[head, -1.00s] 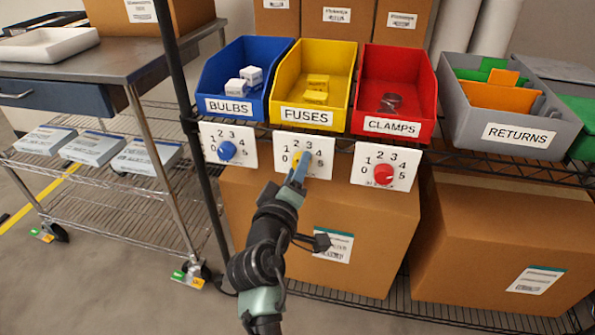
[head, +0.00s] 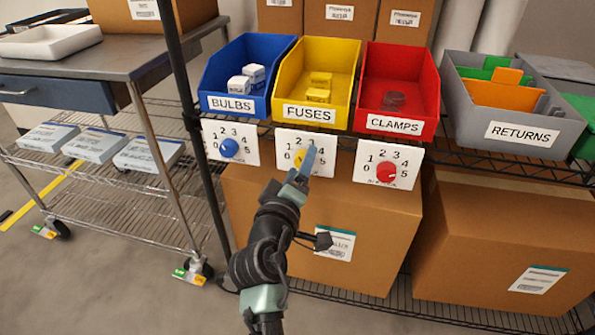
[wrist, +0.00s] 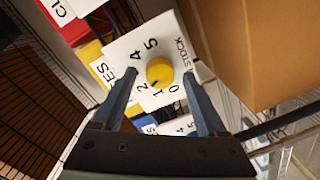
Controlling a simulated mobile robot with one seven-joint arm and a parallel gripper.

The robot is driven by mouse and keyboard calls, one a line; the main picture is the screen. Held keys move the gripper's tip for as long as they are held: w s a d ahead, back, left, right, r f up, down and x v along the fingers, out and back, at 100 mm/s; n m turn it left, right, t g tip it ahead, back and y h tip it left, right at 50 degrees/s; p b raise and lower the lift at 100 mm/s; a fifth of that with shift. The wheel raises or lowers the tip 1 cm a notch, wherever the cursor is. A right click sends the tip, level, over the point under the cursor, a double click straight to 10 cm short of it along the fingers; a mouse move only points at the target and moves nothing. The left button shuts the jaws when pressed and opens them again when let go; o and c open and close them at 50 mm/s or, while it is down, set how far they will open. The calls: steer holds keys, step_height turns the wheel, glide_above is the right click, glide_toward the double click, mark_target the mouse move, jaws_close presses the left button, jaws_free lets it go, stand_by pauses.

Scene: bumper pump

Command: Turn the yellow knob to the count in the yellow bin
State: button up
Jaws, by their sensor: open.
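The yellow knob (head: 298,157) sits on the white dial plate (head: 285,138) under the yellow FUSES bin (head: 309,114); my gripper partly hides it in the head view. In the wrist view the knob (wrist: 160,71) is clear, its dark mark on the lower-left rim near 1 and 2. The 3 is hidden there. I can make out two yellow boxes (head: 319,95) in the bin; others could be hidden. My gripper (wrist: 165,73) is open, its blue fingers on either side of the knob in the wrist view. I cannot tell whether they touch it.
A blue knob (head: 229,147) on the left and a red knob (head: 386,171) on the right flank the yellow one on separate plates. Blue BULBS (head: 231,104) and red CLAMPS (head: 396,124) bins stand beside the yellow bin. A cardboard box (head: 375,225) fills the space below.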

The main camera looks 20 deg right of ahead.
steer(key=f+p+v, duration=0.1)
steer(key=p+v, duration=0.1)
steer(key=v, duration=1.1)
steer(key=shift+r, duration=0.45)
